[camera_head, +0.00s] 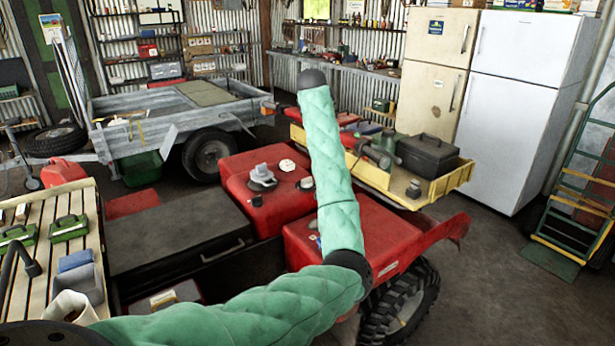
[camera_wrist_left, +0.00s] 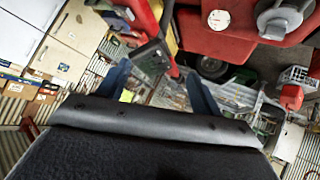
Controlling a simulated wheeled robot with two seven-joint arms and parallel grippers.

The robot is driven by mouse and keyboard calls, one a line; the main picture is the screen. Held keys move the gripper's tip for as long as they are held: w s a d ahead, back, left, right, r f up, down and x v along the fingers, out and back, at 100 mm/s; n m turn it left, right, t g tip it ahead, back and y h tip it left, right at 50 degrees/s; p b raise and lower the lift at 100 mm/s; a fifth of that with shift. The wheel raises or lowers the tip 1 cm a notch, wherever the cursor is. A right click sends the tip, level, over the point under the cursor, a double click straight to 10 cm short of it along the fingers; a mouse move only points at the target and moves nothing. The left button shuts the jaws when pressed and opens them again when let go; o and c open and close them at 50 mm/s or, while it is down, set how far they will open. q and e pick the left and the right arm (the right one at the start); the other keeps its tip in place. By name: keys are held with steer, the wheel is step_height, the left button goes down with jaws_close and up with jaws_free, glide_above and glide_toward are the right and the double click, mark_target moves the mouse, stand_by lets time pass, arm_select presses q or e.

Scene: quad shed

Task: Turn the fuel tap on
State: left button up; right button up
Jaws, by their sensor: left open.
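The quad's red body (camera_head: 240,200) stands in the middle of the head view, with a grey fitting (camera_head: 262,178) and a round white cap (camera_head: 287,165) on top. In the left wrist view the red body (camera_wrist_left: 205,42) fills the upper right, with the white cap (camera_wrist_left: 219,19) and grey fitting (camera_wrist_left: 280,18).
A black case (camera_head: 165,240) lies left of the red body, beside a slatted bench (camera_head: 60,262). A yellow-edged tray (camera_head: 440,185) with tools and a black toolbox (camera_head: 428,155) is at right. A grey trailer (camera_head: 140,140) and white fridge (camera_head: 510,100) stand behind.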

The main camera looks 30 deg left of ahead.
arm_select(q)
step_height(320, 180, down, 5)
steer(key=w+a+n+g, duration=0.1)
steer(key=w+a+g, duration=0.1)
steer(key=a, duration=0.1)
steer(key=n+g, duration=0.3)
steer(key=g, duration=0.3)
glide_toward(307, 178)
steer(key=shift+f, duration=0.65)
steer(key=shift+p+x, duration=1.55)
steer(key=shift+x, duration=2.25)
arm_select(e)
steer(key=s+d+f+t, duration=0.1)
steer(key=s+d+f, duration=0.1)
steer(key=f, duration=1.4)
steer(key=shift+s+d+t, duration=0.2)
steer(key=shift+s+t, duration=0.1)
steer(key=shift+s, duration=0.35)
arm_select(q)
steer(key=shift+a+r+n, duration=0.1)
steer(key=shift+a+n, duration=0.1)
steer(key=shift+n, duration=0.1)
steer(key=shift+c, duration=0.4)
steer(key=c, duration=0.9)
arm_select(e)
steer(key=shift+r, duration=0.1)
